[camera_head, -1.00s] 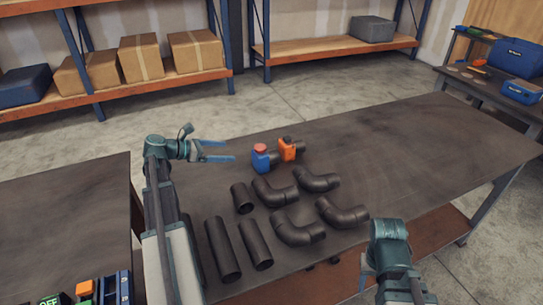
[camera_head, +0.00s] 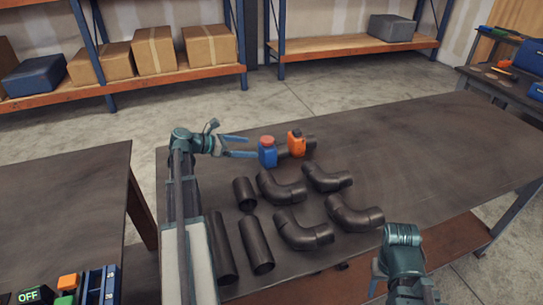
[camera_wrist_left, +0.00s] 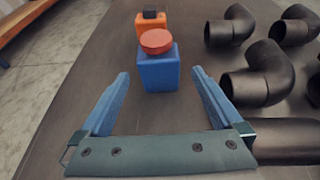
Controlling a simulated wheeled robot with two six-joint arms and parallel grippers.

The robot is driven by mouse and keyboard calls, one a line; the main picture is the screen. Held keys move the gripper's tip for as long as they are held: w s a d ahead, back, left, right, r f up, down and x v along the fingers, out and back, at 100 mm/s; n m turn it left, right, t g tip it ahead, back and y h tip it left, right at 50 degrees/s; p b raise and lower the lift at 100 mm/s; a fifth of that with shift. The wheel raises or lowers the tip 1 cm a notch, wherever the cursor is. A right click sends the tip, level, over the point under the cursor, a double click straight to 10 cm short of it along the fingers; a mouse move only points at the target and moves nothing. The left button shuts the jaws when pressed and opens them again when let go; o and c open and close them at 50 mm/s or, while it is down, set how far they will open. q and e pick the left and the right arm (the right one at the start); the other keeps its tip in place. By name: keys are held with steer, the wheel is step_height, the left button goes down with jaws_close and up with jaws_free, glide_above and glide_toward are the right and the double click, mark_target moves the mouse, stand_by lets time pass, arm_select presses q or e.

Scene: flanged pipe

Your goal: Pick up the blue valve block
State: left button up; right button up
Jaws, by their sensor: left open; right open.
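The blue valve block (camera_head: 268,156) has a red round cap and stands upright on the dark table. It also shows in the left wrist view (camera_wrist_left: 159,72), just beyond the fingertips and centred between them. My left gripper (camera_head: 242,147) is open, with its fingers pointing at the block; in the left wrist view (camera_wrist_left: 160,82) nothing is between the fingers. My right gripper (camera_head: 376,280) is at the front edge of the table, far from the block; its fingers show only partly.
An orange block (camera_head: 297,143) stands just behind and right of the blue one. Several black elbow pipes (camera_head: 283,187) and straight pipes (camera_head: 257,245) lie in front. The right side of the table (camera_head: 420,150) is clear.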

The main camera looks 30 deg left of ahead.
mark_target(271, 148)
arm_select(q)
steer(key=b+x, duration=0.3)
steer(key=x, duration=0.7)
steer(key=shift+w+f, duration=0.15)
steer(key=shift+w, duration=0.2)
jaws_close()
